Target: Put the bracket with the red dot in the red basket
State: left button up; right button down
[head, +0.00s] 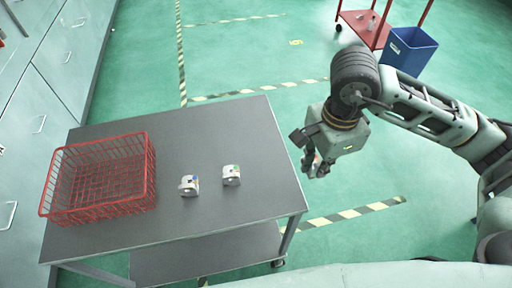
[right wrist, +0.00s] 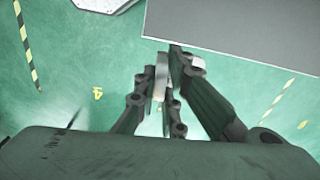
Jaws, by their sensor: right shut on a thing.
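My right gripper (head: 315,168) is off the table's right edge, above the floor, shut on a pale metal bracket (head: 317,159). A small reddish patch seems to show on this bracket, though it is mostly hidden by the fingers. In the right wrist view the bracket (right wrist: 161,76) shows as a light piece between the fingers (right wrist: 165,85). The red basket (head: 150,172), a wire mesh one, stands on the table's left side and looks empty. My left gripper is not in view.
Two other brackets stand on the grey table (head: 220,222): one with a blue mark (head: 188,188), one with a green mark (head: 231,177). Cabinets (head: 60,60) line the left. A blue bin (head: 411,52) and a red cart (head: 362,28) stand far off.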

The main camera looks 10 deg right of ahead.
aim_at(83, 191)
jog(key=j+u, duration=0.15)
jog(key=u, duration=0.3)
jog(key=j+u, duration=0.2)
jog(key=u, duration=0.2)
jog(key=i+j+u, duration=0.1)
jog(key=u, duration=0.35)
jog(key=j+u, duration=0.2)
jog(key=u, duration=0.2)
jog(key=i+j, duration=0.15)
